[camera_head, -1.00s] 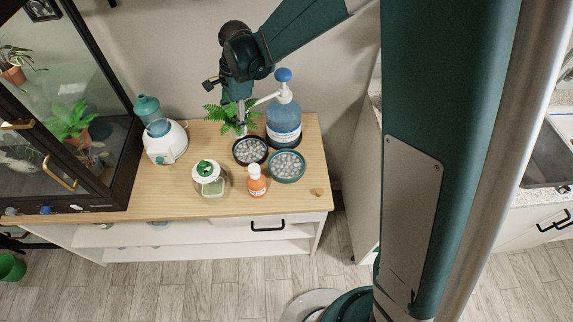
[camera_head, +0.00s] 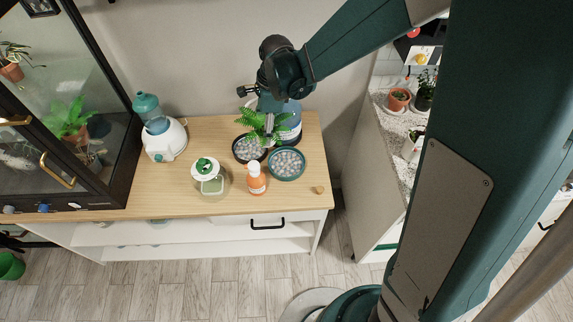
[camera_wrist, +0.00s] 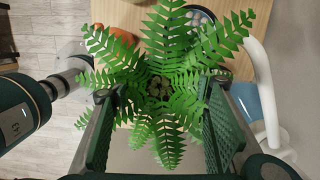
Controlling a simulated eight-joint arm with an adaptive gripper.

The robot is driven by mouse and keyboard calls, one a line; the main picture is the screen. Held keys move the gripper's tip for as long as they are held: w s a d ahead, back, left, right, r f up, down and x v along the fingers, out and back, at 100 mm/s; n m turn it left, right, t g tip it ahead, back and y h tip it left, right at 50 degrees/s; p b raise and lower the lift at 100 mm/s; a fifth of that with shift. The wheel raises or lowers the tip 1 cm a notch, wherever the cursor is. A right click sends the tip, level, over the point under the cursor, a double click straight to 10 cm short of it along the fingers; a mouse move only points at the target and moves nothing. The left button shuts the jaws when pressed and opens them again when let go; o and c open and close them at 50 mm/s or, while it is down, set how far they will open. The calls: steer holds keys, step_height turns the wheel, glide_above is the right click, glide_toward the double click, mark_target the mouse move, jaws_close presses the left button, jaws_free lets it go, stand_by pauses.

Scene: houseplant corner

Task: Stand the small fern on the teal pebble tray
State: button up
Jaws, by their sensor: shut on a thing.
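The small fern (camera_head: 262,124) is in my gripper (camera_head: 268,128), over the cabinet top between the two pebble trays. In the wrist view the green fronds (camera_wrist: 165,50) spread between and above my gripper's fingers (camera_wrist: 160,115), which are shut on it. Its pot is hidden under the leaves. The teal pebble tray (camera_head: 300,174), round and filled with grey pebbles, lies just right of and in front of the fern. The black pebble tray (camera_head: 236,156) lies left of it, partly under the fronds. I cannot tell how high the fern hangs above the trays.
A blue pump bottle (camera_head: 292,118) stands behind the teal tray, partly hidden by my arm. An orange bottle (camera_head: 256,182) stands close in front. The right front top is mostly clear.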

steer(key=s+d+f+m+b, duration=0.1)
steer(key=d+f+m, duration=0.1)
steer(key=d+m, duration=0.2)
steer(key=d, duration=0.3)
steer(key=shift+f+m+t, duration=0.3)
steer(key=shift+f, duration=0.1)
steer(key=shift+f, duration=0.1)
steer(key=b, duration=0.1)
glide_above(287, 163)
steer(key=shift+s+a+f, duration=0.1)
steer(key=shift+f, duration=2.75)
steer(key=shift+f+b, duration=0.35)
steer(key=shift+f, duration=1.75)
steer(key=shift+f, duration=0.1)
steer(key=o, duration=1)
